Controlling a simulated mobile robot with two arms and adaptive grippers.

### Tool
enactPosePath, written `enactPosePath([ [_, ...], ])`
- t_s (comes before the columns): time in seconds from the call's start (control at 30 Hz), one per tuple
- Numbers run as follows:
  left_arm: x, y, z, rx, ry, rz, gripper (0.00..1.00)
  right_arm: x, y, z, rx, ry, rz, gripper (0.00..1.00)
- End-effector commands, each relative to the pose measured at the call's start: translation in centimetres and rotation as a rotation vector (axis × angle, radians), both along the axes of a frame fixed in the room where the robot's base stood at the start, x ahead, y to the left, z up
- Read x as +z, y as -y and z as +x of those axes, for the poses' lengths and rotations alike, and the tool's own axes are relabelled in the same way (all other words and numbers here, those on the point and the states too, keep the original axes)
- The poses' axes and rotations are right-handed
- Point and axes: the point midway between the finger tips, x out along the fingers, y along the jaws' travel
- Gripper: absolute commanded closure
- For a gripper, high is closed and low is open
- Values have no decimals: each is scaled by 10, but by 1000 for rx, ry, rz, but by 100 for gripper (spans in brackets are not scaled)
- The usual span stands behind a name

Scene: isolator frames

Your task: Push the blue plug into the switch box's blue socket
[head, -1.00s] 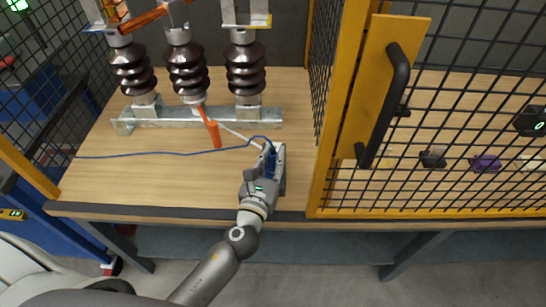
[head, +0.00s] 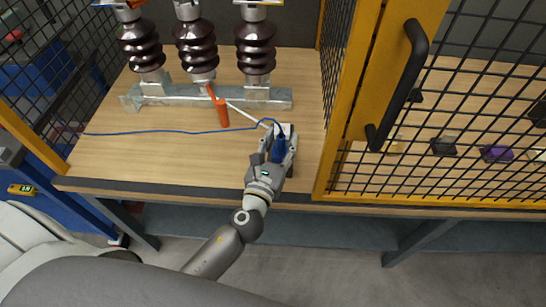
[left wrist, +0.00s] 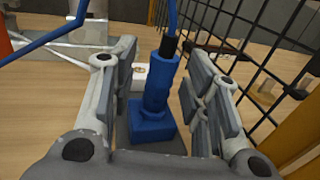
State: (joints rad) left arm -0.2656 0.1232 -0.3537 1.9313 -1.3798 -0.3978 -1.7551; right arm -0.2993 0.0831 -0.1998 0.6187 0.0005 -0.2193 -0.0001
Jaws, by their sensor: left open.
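The blue plug (left wrist: 160,85) stands upright between the fingers of my left gripper (left wrist: 166,95) in the left wrist view. Its dark collar and blue cable rise from the top. Gaps show between it and both fingers, so the gripper is open around it. The plug's lower end meets a square blue base, which looks like the blue socket (left wrist: 152,122); I cannot tell how deep it sits. A pale part of the switch box (left wrist: 136,76) shows behind. In the head view the left gripper (head: 278,145) surrounds the blue plug (head: 279,151), mostly hiding the box.
The blue cable (head: 180,131) runs left across the wooden table (head: 130,155). A yellow-framed mesh door (head: 350,100) stands close on the right.

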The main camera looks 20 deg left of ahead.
Motion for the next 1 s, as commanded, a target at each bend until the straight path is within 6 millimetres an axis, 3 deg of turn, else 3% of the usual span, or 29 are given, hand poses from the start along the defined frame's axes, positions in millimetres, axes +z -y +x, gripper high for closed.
enactPosePath([
  [0.6,0,2,-101,-2,-2,2,57,0,-3,0,-1,0,3,60],
  [1.0,1,2,-113,0,1,-1,57,0,-3,0,-1,0,3,60],
])
